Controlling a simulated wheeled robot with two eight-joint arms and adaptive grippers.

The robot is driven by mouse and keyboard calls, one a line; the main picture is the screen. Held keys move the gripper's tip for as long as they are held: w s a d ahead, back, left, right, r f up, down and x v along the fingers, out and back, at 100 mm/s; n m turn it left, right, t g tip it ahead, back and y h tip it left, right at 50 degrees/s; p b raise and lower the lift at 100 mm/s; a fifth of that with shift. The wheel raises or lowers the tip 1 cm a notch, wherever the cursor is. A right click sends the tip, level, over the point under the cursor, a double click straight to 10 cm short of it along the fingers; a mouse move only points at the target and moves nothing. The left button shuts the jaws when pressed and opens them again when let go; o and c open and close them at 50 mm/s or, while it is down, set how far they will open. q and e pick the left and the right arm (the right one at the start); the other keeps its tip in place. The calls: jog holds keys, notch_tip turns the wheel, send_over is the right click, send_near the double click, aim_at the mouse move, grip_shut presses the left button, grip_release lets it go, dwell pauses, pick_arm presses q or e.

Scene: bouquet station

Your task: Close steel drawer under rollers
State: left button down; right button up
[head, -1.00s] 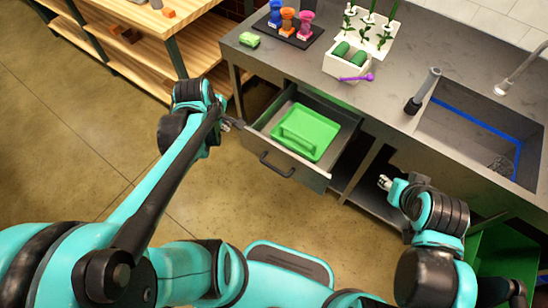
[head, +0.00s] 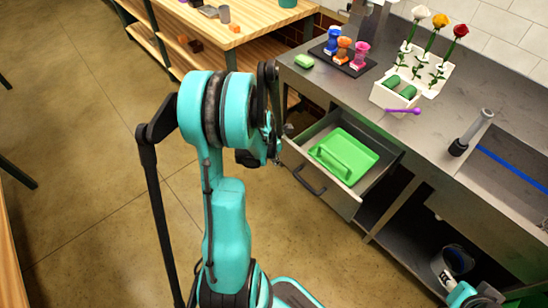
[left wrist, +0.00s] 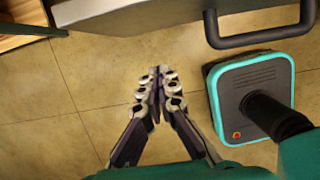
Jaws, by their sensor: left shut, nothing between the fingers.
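The steel drawer (head: 345,195) stands pulled out from under the steel counter, with a green tray (head: 355,148) inside. Its dark bar handle (head: 308,180) is on the front panel. In the left wrist view the drawer front (left wrist: 140,14) and handle (left wrist: 262,38) cross the top edge. My left gripper (head: 277,158) is beside the drawer's left front corner, partly hidden by its own wrist. In the left wrist view my left gripper (left wrist: 158,76) is shut and empty over the floor, apart from the handle. My right gripper (head: 447,282) is small at the bottom right; its fingers are unclear.
The counter holds a dark mat with colourful figures (head: 343,48), a white flower holder (head: 398,92), a green sponge (head: 304,61) and a purple tool (head: 404,111). A wooden shelf (head: 225,30) stands behind left. A bucket (head: 457,258) is under the counter.

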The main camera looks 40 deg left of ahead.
pick_arm(q)
jog(key=shift+w+d+f+b, duration=0.1)
jog(key=shift+w+f+b, duration=0.2)
jog(key=shift+w, duration=0.45)
jog(key=shift+w+f+b, duration=0.2)
jog(key=shift+w+f, duration=0.2)
jog(key=shift+w, duration=0.35)
jog(key=shift+w+d+f+b, duration=0.1)
jog(key=shift+w+f+b, duration=0.2)
jog(key=shift+w, duration=0.45)
jog(key=shift+w+a, duration=0.1)
